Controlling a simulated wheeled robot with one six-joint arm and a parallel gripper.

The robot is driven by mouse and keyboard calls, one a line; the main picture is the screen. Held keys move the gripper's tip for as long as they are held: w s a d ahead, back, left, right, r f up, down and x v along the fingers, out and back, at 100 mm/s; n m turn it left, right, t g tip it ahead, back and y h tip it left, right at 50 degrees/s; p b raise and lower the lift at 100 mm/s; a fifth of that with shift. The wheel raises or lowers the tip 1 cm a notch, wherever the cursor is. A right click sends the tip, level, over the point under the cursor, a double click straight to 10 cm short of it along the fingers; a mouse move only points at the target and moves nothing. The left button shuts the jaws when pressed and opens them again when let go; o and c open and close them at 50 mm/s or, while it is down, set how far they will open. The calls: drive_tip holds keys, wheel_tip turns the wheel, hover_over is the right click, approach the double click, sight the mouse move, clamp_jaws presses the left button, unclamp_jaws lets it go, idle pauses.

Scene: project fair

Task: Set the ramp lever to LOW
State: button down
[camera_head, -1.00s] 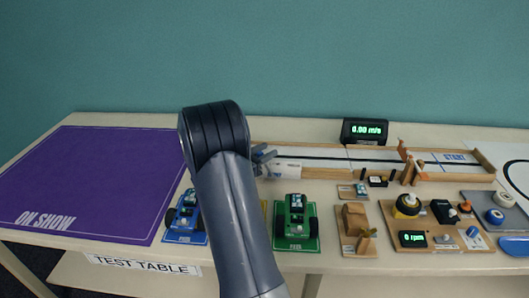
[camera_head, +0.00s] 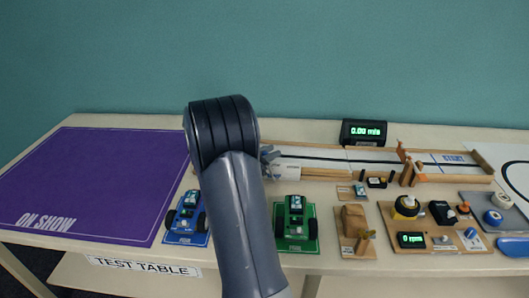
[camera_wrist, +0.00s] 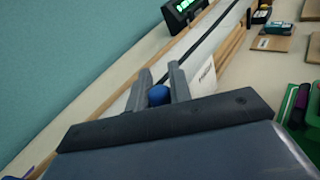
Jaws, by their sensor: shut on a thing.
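My gripper (camera_wrist: 160,72) is shut on a round blue knob (camera_wrist: 158,96), which sits between its two grey fingers in the wrist view. I take this knob to be the ramp lever's; its stem and any LOW mark are hidden or too small to read. In the head view my gripper (camera_head: 270,158) is at the left end of the long wooden track (camera_head: 330,172), mostly behind my arm. A white labelled plate (camera_head: 288,171) is just right of it, and it also shows in the wrist view (camera_wrist: 205,76).
A display (camera_head: 364,132) reading 0.00 m/s stands behind the track. A blue car (camera_head: 187,216) and a green car (camera_head: 296,216) sit on mats in front. A wooden block piece (camera_head: 354,220) and an rpm board (camera_head: 450,238) are to the right. The purple mat (camera_head: 90,185) is clear.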

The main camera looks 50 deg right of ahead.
drive_tip(key=shift+s+d+m+t+y, duration=0.5)
drive_tip(key=shift+s+d+m+y, duration=0.5)
drive_tip(key=shift+s+y, duration=0.25)
drive_tip(key=c, duration=1.3)
unclamp_jaws()
drive_tip(key=shift+a, duration=0.1)
drive_tip(key=v, duration=1)
drive_tip(key=shift+a+p, duration=0.3)
drive_tip(key=shift+p, duration=0.05)
